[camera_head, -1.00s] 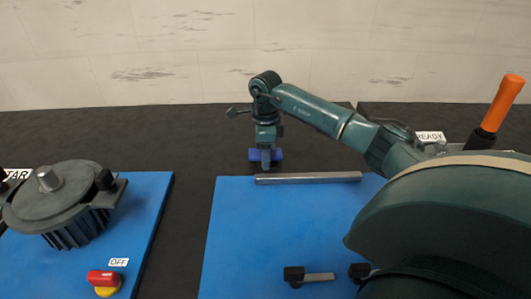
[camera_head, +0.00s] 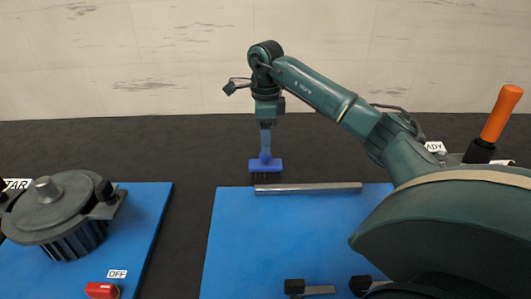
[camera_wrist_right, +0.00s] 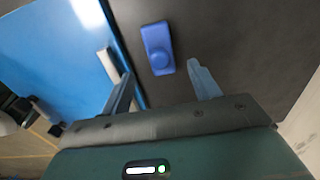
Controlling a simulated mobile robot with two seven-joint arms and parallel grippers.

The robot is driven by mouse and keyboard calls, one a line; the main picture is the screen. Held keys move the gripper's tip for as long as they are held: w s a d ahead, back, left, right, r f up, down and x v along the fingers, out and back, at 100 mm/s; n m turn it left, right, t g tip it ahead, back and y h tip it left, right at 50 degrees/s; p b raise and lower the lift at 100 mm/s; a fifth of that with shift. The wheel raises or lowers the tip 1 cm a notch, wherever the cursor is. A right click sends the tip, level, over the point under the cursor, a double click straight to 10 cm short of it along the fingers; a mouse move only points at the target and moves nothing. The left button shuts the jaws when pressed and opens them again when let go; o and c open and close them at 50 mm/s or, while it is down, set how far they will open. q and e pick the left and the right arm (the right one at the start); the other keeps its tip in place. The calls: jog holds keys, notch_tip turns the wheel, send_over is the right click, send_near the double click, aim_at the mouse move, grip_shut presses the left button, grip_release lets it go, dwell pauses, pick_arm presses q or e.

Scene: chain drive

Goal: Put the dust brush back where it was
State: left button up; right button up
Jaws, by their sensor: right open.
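The dust brush (camera_head: 275,166) is blue and stands on the dark tabletop just behind the blue mat (camera_head: 240,240), behind the left end of a grey metal bar (camera_head: 310,188). My right gripper (camera_head: 265,152) is directly above the brush, pointing down. In the right wrist view, its two fingers (camera_wrist_right: 162,82) are spread with nothing between the tips. The brush, with a round knob at one end (camera_wrist_right: 158,42), lies beyond them, apart from both. My left gripper is not in view.
A dark ribbed motor-like unit (camera_head: 70,210) stands on the left blue mat, with a red switch (camera_head: 101,290) by an OFF label. An orange-handled tool (camera_head: 501,113) stands at the right. Two small dark-headed pieces lie at the front. Dark tabletop is free left of the brush.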

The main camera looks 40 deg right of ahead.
jog(key=shift+r, duration=1.55)
